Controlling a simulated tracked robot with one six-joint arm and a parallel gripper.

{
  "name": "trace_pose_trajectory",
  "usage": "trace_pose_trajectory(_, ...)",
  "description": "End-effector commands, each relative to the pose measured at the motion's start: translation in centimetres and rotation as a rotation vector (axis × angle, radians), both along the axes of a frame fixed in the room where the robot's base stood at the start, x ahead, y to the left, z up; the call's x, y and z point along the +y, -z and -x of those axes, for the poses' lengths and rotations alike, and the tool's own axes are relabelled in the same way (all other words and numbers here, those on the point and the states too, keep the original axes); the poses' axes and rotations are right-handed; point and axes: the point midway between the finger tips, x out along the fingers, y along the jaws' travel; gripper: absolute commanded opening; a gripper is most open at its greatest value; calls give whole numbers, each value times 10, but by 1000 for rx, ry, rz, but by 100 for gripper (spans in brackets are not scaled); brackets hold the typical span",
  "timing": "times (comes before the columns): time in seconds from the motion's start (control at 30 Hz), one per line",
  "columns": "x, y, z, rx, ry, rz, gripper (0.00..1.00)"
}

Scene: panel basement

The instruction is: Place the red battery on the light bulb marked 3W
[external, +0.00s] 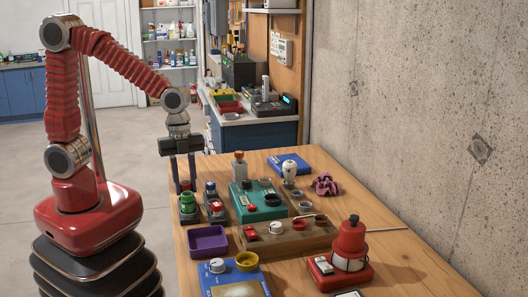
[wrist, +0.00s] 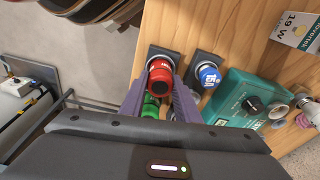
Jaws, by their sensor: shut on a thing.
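A white light bulb (external: 289,169) stands upright at the back of the table; no 3W marking is readable.
A blue-topped cylinder (wrist: 209,75) stands in a dark holder beside the red battery. A teal box (external: 258,204) with knobs, a brown panel (external: 288,240), a purple tray (external: 208,241) and a red lamp (external: 349,240) crowd the table. The right front is clearer.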

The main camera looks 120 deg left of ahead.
Motion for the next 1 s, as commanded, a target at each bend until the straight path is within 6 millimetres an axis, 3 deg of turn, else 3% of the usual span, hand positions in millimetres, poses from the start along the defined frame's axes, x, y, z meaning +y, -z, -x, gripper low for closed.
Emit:
trace_pose_trajectory(0.27,0,-18,-1,-5,0,-1,0)
trace_pose_trajectory(0.7,0,-89,-1,-3,1,-2,0)
trace_pose_trajectory(1.0,0,-101,0,0,0,0,0)
